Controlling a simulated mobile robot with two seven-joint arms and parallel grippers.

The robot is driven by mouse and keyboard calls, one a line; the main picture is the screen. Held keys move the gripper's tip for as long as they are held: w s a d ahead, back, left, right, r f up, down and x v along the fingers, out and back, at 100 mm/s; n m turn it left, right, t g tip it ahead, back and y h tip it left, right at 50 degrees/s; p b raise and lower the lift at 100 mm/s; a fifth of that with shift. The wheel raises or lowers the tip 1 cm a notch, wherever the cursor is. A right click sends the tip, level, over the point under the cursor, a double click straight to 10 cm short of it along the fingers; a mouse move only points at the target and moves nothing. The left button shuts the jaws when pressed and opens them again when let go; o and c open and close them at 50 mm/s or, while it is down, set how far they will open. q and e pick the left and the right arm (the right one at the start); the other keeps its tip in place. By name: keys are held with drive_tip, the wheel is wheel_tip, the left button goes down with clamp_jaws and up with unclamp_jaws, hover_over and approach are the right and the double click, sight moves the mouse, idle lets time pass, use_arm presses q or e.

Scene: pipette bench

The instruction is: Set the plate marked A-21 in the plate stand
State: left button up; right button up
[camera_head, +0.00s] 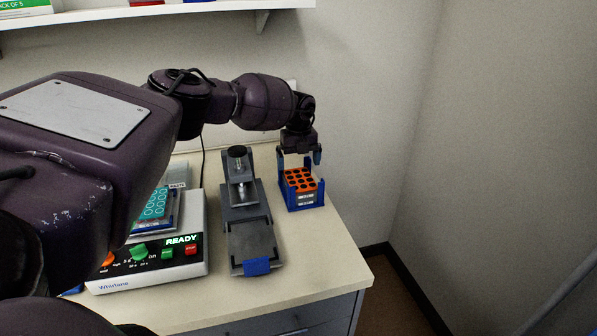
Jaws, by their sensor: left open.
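An orange plate (297,180) with dark round holes and a white label sits inside a blue stand (289,207) at the bench's right side. The label is too small to read, so I cannot tell whether it says A-21. My left gripper (299,158) is just above the orange plate, pointing down. Its jaws are open, with one finger towards each side of the stand; I cannot tell whether they touch it. A teal plate (154,204) lies on a bench device at the left, partly hidden by my arm. My right gripper is out of view.
The white device (150,270) shows a lit READY display, knobs and buttons. A grey metal apparatus (252,235) with a blue front tab stands between it and the blue stand. Bare benchtop (325,255) lies at the front right. A shelf (200,12) runs above.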

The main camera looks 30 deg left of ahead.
use_arm(q)
wheel_tip(320, 180, up, 7)
idle(0.3)
